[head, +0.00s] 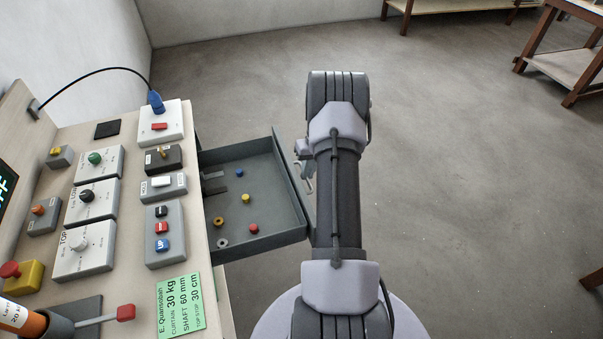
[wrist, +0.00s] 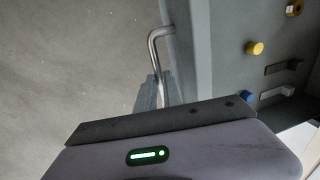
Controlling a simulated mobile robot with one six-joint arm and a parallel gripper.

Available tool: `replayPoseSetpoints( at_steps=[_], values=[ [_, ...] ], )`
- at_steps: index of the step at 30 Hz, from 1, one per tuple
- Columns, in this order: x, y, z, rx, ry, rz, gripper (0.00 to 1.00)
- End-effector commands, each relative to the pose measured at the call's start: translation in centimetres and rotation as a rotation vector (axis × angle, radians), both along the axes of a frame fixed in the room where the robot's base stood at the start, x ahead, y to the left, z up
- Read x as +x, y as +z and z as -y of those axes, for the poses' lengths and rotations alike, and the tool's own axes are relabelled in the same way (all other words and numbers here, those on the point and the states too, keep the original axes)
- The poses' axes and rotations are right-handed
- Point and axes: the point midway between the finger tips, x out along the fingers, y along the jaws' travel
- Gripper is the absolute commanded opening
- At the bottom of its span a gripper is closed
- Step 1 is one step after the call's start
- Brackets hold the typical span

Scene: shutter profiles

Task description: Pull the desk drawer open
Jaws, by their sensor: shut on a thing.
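The grey desk drawer (head: 275,205) stands well out from the right side of the desk in the head view, and its inside shows. Its metal bar handle (wrist: 155,45) is on the drawer front in the wrist view. My gripper (wrist: 153,92) is shut on the handle, with the wrist housing hiding part of the grip. In the head view my arm is just right of the drawer front and hides most of the gripper.
In the drawer lie a blue piece (head: 239,173), a yellow piece (head: 245,198), a red piece (head: 254,228) and rings. The desk top (head: 208,290) holds several control boxes and a green label (head: 178,305). The floor (head: 460,180) to the right is clear.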

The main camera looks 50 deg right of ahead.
Motion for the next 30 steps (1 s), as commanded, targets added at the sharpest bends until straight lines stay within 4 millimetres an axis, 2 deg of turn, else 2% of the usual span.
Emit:
replayPoseSetpoints(
  at_steps=[10,11,12,22,26,30],
  values=[
    [0.0,0.1,0.1,-0.002,-0.001,0.002,0.00],
    [0.0,0.1,0.1,-0.002,-0.001,0.002,0.13],
    [0.0,0.1,0.1,-0.002,-0.001,0.002,0.20],
    [0.0,0.4,0.1,-0.001,0.000,0.002,0.20],
    [-0.2,3.2,0.6,-0.003,-0.001,0.003,0.20],
    [-0.7,8.1,1.3,-0.003,-0.002,0.003,0.20]
  ],
)
